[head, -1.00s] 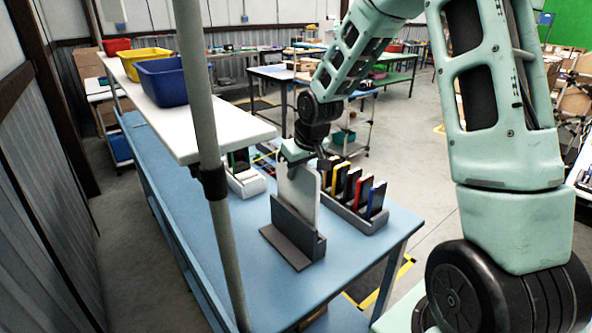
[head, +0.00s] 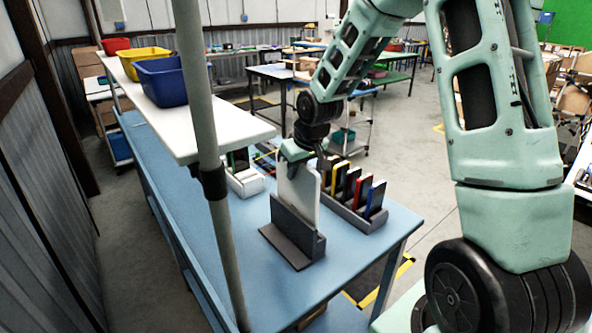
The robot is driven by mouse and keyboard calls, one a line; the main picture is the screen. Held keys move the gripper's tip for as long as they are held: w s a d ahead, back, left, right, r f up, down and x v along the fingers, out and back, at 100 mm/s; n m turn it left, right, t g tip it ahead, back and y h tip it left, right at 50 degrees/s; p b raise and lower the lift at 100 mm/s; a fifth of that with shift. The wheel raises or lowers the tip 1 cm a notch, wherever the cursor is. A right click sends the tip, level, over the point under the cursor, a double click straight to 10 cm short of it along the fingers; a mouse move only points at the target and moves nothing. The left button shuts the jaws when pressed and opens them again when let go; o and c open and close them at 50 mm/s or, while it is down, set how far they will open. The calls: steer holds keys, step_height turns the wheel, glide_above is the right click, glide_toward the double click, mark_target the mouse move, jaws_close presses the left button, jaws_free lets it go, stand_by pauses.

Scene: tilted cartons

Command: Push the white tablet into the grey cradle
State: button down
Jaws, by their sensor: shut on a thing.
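The white tablet (head: 300,190) stands upright, slightly tilted, with its lower part in or behind the grey cradle (head: 297,233) on the blue table. Its bottom edge is hidden by the cradle wall, so I cannot tell how deep it sits. My gripper (head: 297,160) is at the top edge of the tablet, shut on it. The fingertips are small and partly hidden by the gripper body.
A grey rack (head: 352,210) with several coloured devices stands just right of the cradle. A white holder (head: 245,181) with a dark device is behind. A grey post (head: 213,150) and a white shelf (head: 190,125) with bins stand to the left. The blue table (head: 205,232) is clear in front.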

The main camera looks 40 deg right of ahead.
steer(key=shift+f+b, duration=0.35)
steer(key=shift+f, duration=0.15)
stand_by(0.3)
steer(key=c, duration=0.9)
jaws_free()
steer(key=shift+c, duration=0.2)
steer(key=shift+r, duration=0.1)
steer(key=shift+r+p, duration=3.2)
steer(key=shift+r, duration=0.3)
